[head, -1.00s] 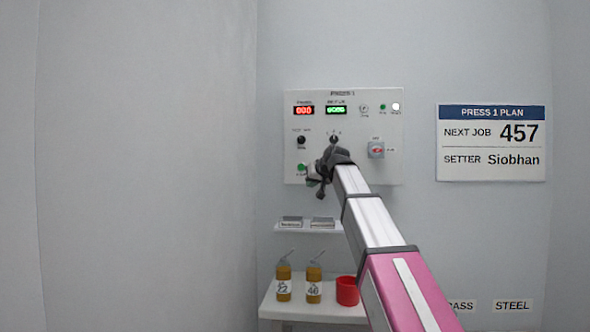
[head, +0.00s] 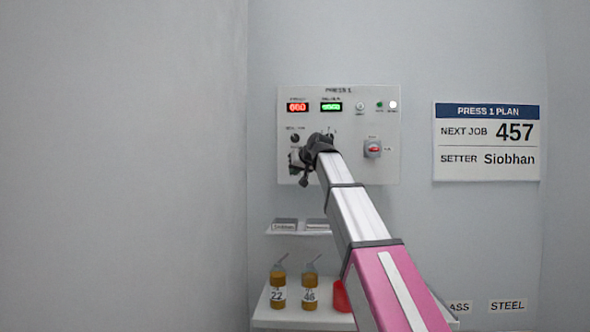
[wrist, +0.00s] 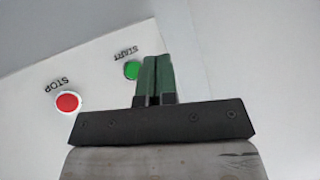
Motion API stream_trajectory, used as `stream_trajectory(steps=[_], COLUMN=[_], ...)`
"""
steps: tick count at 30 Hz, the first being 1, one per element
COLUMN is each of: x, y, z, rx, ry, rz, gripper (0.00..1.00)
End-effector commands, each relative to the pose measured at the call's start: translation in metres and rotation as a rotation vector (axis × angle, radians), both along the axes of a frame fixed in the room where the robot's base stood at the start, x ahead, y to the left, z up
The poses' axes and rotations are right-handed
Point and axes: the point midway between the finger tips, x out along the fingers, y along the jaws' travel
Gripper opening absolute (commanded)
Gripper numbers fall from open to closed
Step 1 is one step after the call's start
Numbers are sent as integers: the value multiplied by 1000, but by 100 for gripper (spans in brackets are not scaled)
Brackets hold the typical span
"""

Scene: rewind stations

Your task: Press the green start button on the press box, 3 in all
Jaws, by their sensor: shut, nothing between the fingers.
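The press box (head: 352,160) is a white panel on the wall in the head view. The green start button (wrist: 132,69) shows in the wrist view, labelled START upside down, just left of my fingertips. My gripper (wrist: 156,62) is shut and empty, its green fingers side by side and partly overlapping the button's right edge in that view. I cannot tell whether they touch it. In the head view my gripper (head: 295,163) covers the panel's lower left, and the start button is hidden behind it.
A red STOP button (wrist: 67,102) is close by in the wrist view. The panel also has a red display (head: 297,107), a green display (head: 331,107) and a red switch (head: 373,149). Below are a small shelf (head: 290,231) and bottles (head: 278,287). A plan sign (head: 487,142) hangs right.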

Motion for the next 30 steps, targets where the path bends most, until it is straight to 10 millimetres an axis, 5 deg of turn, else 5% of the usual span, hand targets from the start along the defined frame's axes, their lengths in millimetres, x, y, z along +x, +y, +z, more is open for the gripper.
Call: stream_trajectory(steps=[18, 30], x=[72, 80], y=[-2, -3], z=[1, 0], rx=[-1, 0], ry=[1, 0], rz=[-1, 0], gripper=[0, 0])
